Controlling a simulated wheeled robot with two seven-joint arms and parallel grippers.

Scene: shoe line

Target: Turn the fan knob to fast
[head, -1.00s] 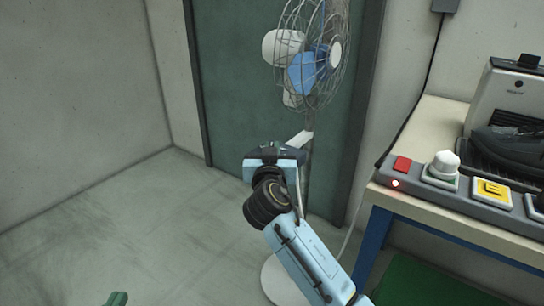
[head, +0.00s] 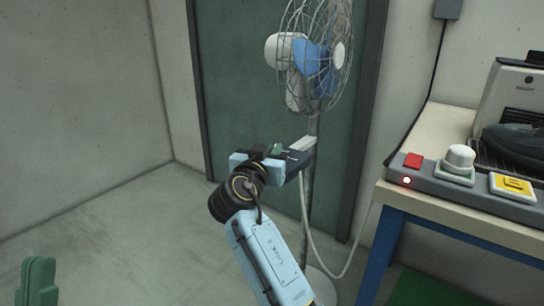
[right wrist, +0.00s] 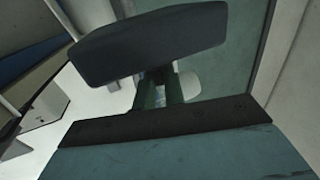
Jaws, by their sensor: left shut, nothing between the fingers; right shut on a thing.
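My right gripper (head: 285,155) is against the left side of this box and shut on the fan knob, which the gripper hides in the head view. In the right wrist view the green fingers of my right gripper (right wrist: 163,92) are close together, partly covered by a dark block, with a pale shape beside them. My left gripper (head: 37,280) is shut and empty at the lower left.
A table at the right carries a grey panel (head: 440,178) with a red button (head: 413,160), a white knob (head: 460,158) and a yellow button (head: 512,186). A white cord (head: 345,262) hangs by the fan. The floor at the left is clear.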

